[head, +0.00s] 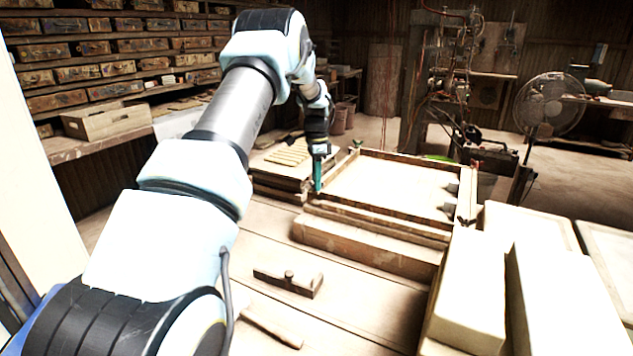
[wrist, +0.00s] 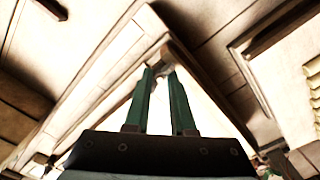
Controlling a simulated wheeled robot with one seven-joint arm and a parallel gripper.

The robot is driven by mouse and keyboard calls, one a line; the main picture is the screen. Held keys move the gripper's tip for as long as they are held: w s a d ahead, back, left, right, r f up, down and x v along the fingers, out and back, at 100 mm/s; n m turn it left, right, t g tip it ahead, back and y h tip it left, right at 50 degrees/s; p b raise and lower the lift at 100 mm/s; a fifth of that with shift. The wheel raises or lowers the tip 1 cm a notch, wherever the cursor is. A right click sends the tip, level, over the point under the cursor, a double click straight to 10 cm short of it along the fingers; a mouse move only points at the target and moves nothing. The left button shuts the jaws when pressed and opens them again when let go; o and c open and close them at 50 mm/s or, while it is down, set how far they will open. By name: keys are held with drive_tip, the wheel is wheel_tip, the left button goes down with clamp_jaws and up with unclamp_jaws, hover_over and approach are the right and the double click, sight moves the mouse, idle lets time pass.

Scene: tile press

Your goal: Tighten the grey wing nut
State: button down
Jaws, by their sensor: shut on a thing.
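A square wooden frame (head: 375,215) with a pale panel inside lies on the bench in the head view. My gripper (head: 317,187) points down at the frame's near left corner. In the wrist view, my gripper's green fingers (wrist: 160,74) are closed on a small grey piece at that corner, which I take as the grey wing nut (wrist: 163,66). The fingers hide most of it, and its wings cannot be made out. In the head view it is hidden behind the fingertips.
Small fittings sit at the frame's other corners, one at the back left (head: 357,146). Pale blocks (head: 470,285) stand at the right. A wooden tool (head: 288,281) and a bar (head: 270,325) lie on the bench in front. A slatted tray (head: 285,158) lies left of the frame.

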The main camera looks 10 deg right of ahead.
drive_tip(key=shift+m, duration=0.7)
drive_tip(key=c, duration=0.8)
unclamp_jaws()
drive_tip(key=shift+o, duration=0.2)
wheel_tip(320, 180, up, 11)
drive_tip(key=b, duration=0.2)
drive_tip(key=shift+f, duration=0.1)
